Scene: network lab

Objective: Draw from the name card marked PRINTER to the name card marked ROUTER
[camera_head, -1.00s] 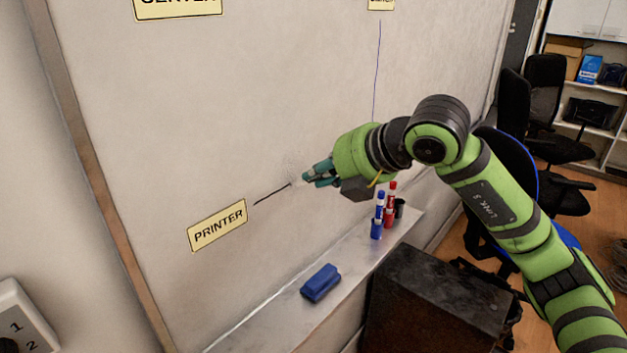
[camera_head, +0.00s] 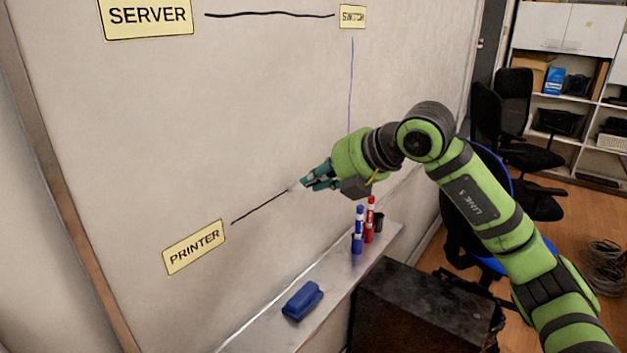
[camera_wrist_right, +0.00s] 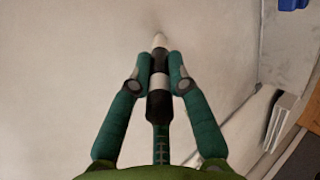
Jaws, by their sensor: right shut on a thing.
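The PRINTER card (camera_head: 194,247) is on the lower left of the whiteboard in the head view. A dark line (camera_head: 262,206) runs from beside it up and right to my right gripper (camera_head: 305,183). That gripper is shut on a marker, black and white in the right wrist view (camera_wrist_right: 158,75), with its pale tip toward the board. Whether the tip touches the board is hard to tell. The ROUTER card is not seen; my right arm covers part of the board. My left gripper is not in view.
The SERVER card (camera_head: 148,16) and SWITCH card (camera_head: 352,16) are joined by a black line. A thin blue line (camera_head: 351,85) drops from SWITCH. The tray (camera_head: 268,332) holds a blue eraser (camera_head: 302,300), blue marker (camera_head: 357,230) and red marker (camera_head: 369,219). Chairs stand at right.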

